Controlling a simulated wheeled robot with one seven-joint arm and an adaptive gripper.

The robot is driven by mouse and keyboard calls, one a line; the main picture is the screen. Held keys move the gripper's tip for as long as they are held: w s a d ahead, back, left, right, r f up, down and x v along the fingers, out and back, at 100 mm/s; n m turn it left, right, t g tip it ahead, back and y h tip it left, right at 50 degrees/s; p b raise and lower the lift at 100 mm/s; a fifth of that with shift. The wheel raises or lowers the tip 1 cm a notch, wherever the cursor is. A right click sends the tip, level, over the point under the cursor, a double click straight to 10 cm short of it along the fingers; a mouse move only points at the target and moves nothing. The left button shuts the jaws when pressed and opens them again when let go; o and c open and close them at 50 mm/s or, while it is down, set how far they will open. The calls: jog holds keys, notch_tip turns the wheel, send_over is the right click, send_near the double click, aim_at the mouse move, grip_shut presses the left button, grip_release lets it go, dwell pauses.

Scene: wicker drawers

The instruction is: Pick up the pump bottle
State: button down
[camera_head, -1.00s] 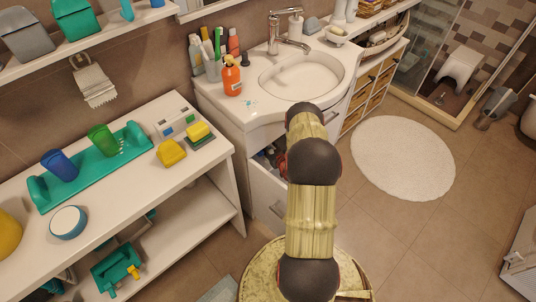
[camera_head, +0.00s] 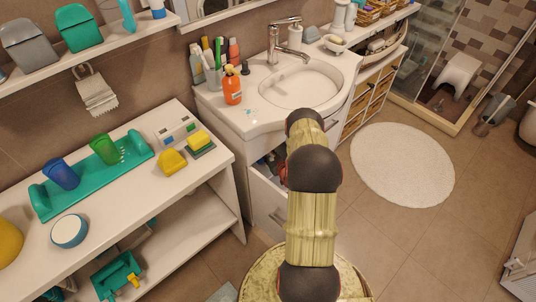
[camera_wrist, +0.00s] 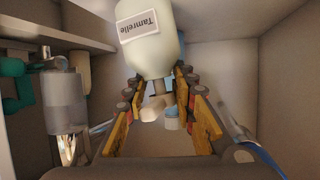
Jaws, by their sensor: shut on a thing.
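In the wrist view a cream-white bottle (camera_wrist: 150,55) with a white label reading "Tamrelle" sits between the fingers of my gripper (camera_wrist: 157,88). Its body fills the top middle of the picture, and a narrower pale part shows below it between the fingers. My gripper is shut on this bottle, inside a pale-walled compartment. Whether the bottle touches the walls or floor I cannot tell. In the head view my arm hides the gripper and this bottle. An orange pump bottle (camera_head: 232,86) stands upright on the washbasin counter, apart from my gripper.
Below the washbasin an open drawer (camera_head: 268,202) holds dark items, partly hidden by my arm. In the wrist view a grey cylindrical thing (camera_wrist: 65,100) is at left, and pale walls (camera_wrist: 225,85) close in around the gripper. A white bench (camera_head: 195,185) stands left of the drawer.

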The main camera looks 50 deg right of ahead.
notch_tip(320, 180, up, 2)
jog(key=shift+w+d+r+p, duration=0.15)
jog(key=shift+r+p, duration=0.1)
jog(key=shift+p, duration=0.1)
jog(key=s+a+p, duration=0.2)
jog(key=s+p, duration=0.2)
jog(key=s, duration=1.3)
jog(key=shift+s+p, duration=0.3)
jog(key=shift+s, duration=0.05)
